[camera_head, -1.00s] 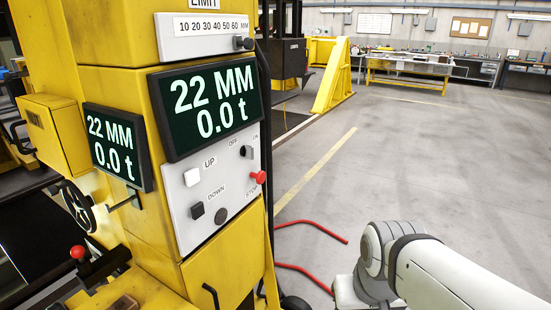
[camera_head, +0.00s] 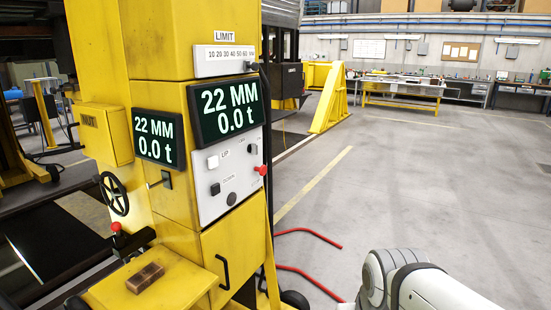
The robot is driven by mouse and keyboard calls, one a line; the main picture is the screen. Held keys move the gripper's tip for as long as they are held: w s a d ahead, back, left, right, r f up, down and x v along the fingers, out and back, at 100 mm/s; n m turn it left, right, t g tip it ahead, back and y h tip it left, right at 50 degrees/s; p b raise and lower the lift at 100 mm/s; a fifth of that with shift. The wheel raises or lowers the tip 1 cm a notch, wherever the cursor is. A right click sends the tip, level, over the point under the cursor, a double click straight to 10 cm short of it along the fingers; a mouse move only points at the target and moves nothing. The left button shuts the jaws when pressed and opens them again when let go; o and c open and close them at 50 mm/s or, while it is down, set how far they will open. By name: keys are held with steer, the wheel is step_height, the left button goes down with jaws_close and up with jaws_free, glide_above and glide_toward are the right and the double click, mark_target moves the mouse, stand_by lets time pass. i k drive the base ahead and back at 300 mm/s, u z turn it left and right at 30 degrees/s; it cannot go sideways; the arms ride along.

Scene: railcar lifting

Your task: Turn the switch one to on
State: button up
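A yellow lifting column (camera_head: 160,60) stands left of centre with a light grey control panel (camera_head: 215,203). Near the panel's upper right is a small dark rotary switch (camera_head: 253,149) with tiny OFF/ON lettering, too small to read its setting now. The panel also has a white UP button (camera_head: 213,162), a black DOWN button (camera_head: 215,189) and a red STOP knob (camera_head: 262,170). The front display (camera_head: 228,109) reads 22 MM and 0.0 t. No label "one" is legible. My white arm shows at the lower right, apart from the column; my gripper is out of view.
A side display (camera_head: 158,138), a black handwheel (camera_head: 114,193) and a red-knobbed lever (camera_head: 116,227) are on the column's left. A brown block (camera_head: 145,278) lies on its yellow ledge. Red bars (camera_head: 310,236) lie on the floor at right. Open floor spreads right.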

mark_target(253, 148)
steer(key=u, duration=0.2)
steer(key=i, duration=0.85)
steer(key=z, duration=0.25)
steer(key=k, duration=0.75)
steer(key=u, duration=0.2)
steer(key=i, duration=0.7)
steer(key=z, duration=0.05)
